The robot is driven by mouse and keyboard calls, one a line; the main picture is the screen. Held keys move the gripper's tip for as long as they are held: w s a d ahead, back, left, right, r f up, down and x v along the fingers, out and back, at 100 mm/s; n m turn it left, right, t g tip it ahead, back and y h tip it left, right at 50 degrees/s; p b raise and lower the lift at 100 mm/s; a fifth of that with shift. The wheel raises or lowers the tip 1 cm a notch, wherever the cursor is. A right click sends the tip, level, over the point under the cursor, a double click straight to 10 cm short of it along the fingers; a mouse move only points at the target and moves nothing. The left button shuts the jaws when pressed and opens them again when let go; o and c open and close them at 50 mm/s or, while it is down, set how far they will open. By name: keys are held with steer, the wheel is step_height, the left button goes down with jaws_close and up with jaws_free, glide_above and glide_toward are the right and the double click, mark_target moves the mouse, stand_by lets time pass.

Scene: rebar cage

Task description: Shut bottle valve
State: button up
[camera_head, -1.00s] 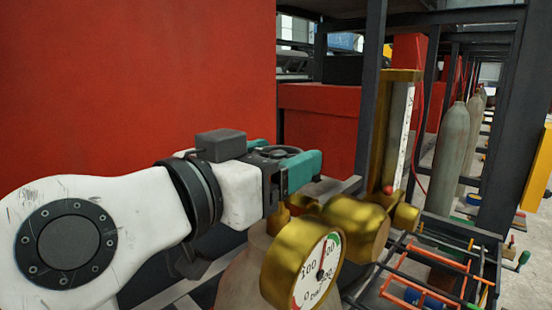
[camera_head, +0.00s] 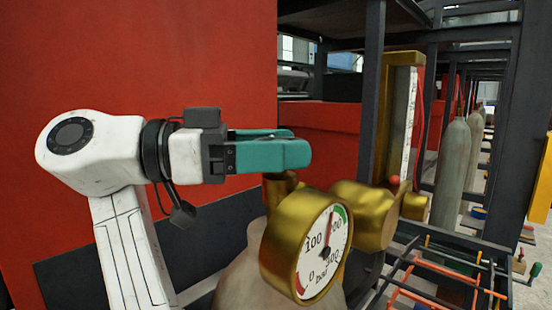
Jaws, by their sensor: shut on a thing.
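The grey gas bottle (camera_head: 240,280) stands at the bottom centre, with its brass valve body (camera_head: 280,186) on top. My gripper (camera_head: 303,152) reaches in from the left above the valve, its teal fingers level. It is shut on the bottle valve's handwheel, which the fingers hide almost fully. A round brass pressure gauge (camera_head: 318,246) with a white dial faces me just below the fingers. Its needle points nearly straight up. A brass regulator body (camera_head: 364,212) joins it on the right, with a tall brass flow meter (camera_head: 385,140) rising behind.
A large red panel (camera_head: 130,60) fills the left behind my arm. A dark steel post (camera_head: 371,90) stands close right of the gripper. More grey bottles (camera_head: 452,165) stand farther right. A rack with orange and dark bars (camera_head: 440,285) lies at the lower right.

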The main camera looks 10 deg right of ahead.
steer(key=shift+w+f+m+g+y+b, duration=0.1)
steer(key=shift+m+g+y+b, duration=0.3)
steer(key=shift+m+g+b, duration=1)
steer(key=shift+m+g+y, duration=0.3)
steer(key=shift+g, duration=0.9)
steer(key=o, duration=1)
steer(key=shift+r, duration=0.6)
steer(key=s+r+b, duration=0.1)
steer(key=s+r, duration=0.3)
steer(key=s+d+r+b, duration=0.1)
steer(key=s+r+b, duration=0.1)
steer(key=s+r, duration=0.2)
steer(key=s+r+b, duration=0.1)
steer(key=s+r, duration=0.3)
steer(key=s, duration=0.2)
steer(key=shift+d+b, duration=0.3)
steer(key=shift+d, duration=0.05)
